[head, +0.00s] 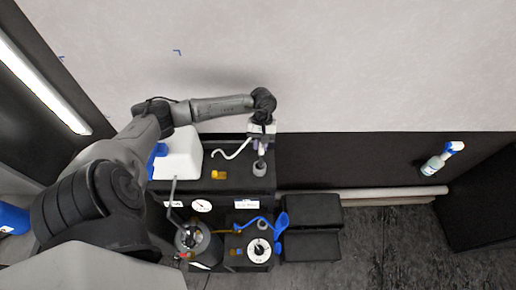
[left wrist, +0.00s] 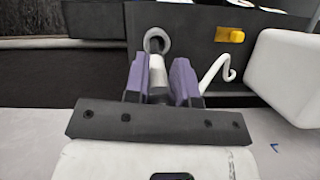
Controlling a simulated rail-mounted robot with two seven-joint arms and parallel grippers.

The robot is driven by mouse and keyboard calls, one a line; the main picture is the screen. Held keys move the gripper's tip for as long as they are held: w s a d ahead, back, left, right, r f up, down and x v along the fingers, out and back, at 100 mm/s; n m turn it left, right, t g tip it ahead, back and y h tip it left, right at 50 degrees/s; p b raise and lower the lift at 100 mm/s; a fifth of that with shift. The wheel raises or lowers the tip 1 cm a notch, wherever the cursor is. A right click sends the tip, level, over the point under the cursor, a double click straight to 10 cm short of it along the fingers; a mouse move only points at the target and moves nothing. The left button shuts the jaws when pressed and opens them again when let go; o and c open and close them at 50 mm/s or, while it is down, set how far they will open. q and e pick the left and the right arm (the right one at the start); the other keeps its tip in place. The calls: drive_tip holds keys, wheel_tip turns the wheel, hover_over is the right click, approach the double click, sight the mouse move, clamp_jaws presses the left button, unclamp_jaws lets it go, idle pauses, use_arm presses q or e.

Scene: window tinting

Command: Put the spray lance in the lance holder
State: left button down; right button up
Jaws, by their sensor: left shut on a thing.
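My left gripper (head: 262,138) is at the back of the dark bench, pointing down. In the left wrist view its purple fingers (left wrist: 160,82) are shut on the pale grey body of the spray lance (left wrist: 157,72). A thin white bent tube (left wrist: 214,74), apparently the lance's wand, shows beside the fingers; its join is hidden. It also shows in the head view (head: 232,150), left of the gripper. The grey round lance holder (head: 259,168) stands below the gripper, its ring (left wrist: 157,38) just beyond the lance's end. I cannot tell whether the lance is inside it. My right gripper is not in view.
A white canister (head: 181,155) stands left of the gripper, with a small yellow part (head: 219,175) on the bench. A spray bottle (head: 437,160) is far right.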

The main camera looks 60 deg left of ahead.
sight(260, 151)
use_arm(q)
drive_tip(key=x, duration=0.2)
drive_tip(key=a+b+x, duration=0.1)
drive_tip(key=x, duration=0.2)
drive_tip(key=shift+f, duration=0.45)
drive_tip(key=c, duration=1.4)
unclamp_jaws()
drive_tip(key=shift+a+r, duration=0.1)
drive_tip(key=shift+r, duration=0.05)
drive_tip(key=shift+o, duration=1)
drive_tip(key=shift+w+a+r, duration=0.1)
drive_tip(key=shift+w+r, duration=0.05)
drive_tip(key=shift+w, duration=0.05)
drive_tip(key=shift+o, duration=1.3)
drive_tip(key=shift+r, duration=0.1)
drive_tip(key=shift+a+r, duration=0.1)
